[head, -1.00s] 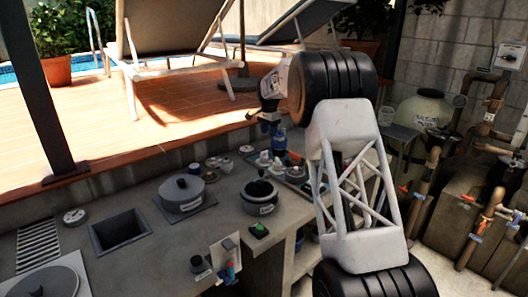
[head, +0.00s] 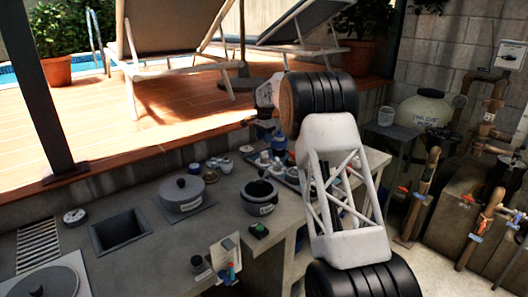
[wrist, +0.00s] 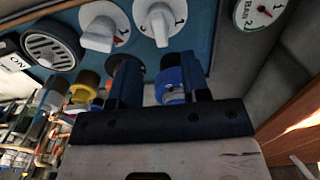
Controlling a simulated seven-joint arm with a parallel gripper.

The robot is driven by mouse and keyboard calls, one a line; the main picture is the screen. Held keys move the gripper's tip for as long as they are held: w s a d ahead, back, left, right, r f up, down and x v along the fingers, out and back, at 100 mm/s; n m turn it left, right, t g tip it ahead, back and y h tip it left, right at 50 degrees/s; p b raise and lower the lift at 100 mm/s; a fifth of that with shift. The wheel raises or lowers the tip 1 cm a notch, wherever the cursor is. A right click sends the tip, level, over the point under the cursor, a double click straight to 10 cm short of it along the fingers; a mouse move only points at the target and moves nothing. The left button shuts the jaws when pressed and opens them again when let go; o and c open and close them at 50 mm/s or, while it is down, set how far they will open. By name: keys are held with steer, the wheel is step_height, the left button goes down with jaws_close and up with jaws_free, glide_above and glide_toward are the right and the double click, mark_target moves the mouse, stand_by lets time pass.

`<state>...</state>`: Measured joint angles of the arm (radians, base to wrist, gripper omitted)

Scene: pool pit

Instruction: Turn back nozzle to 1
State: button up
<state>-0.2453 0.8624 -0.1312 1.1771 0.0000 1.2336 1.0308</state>
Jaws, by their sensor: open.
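In the wrist view, two white knobs with pointed grips sit on a blue panel (wrist: 228,72): the left knob (wrist: 98,32) and the right knob (wrist: 156,20). Numerals including 1 and 3 show around them. I cannot tell which is the back nozzle. My gripper (wrist: 157,72) is open, its two dark fingers reaching towards the panel just below the knobs. A blue ring-shaped part (wrist: 170,85) shows between the fingers, by the right one; contact is unclear. In the head view my gripper (head: 260,130) is small and partly hidden, above the back of the counter.

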mark_target(265, 154)
steer(key=shift+f, duration=3.55)
jaws_close()
